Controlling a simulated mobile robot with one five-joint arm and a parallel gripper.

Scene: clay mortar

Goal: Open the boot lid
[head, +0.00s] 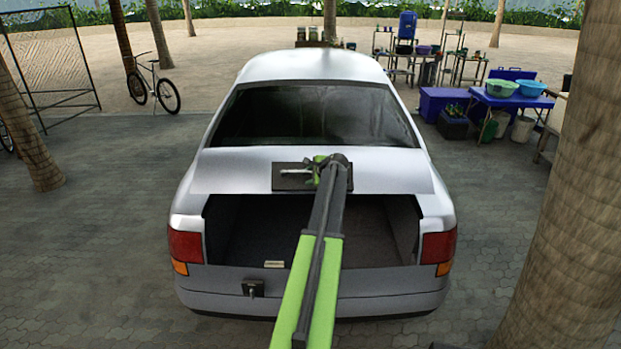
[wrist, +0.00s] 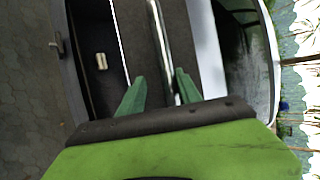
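The white car's boot lid (head: 400,170) is partly raised, with the dark boot (head: 300,230) showing below its edge. A black plate with a silver bar handle (head: 296,172) is on the lid; the bar also shows in the wrist view (wrist: 159,40). My gripper (head: 318,165) is at the handle's right end, and its jaws are unclear in the head view. In the wrist view my gripper's green fingers (wrist: 160,78) stand apart. The bar runs between them, nearer the right finger, with a gap on the left. Whether it touches a finger is unclear.
A small pale block (head: 274,264) sits at the boot's rear edge. A dark latch (head: 253,288) is on the rear bumper. Tree trunks stand at right (head: 575,200) and left (head: 25,130). Paving beside the car is clear. A blue table with basins (head: 510,98) stands back right.

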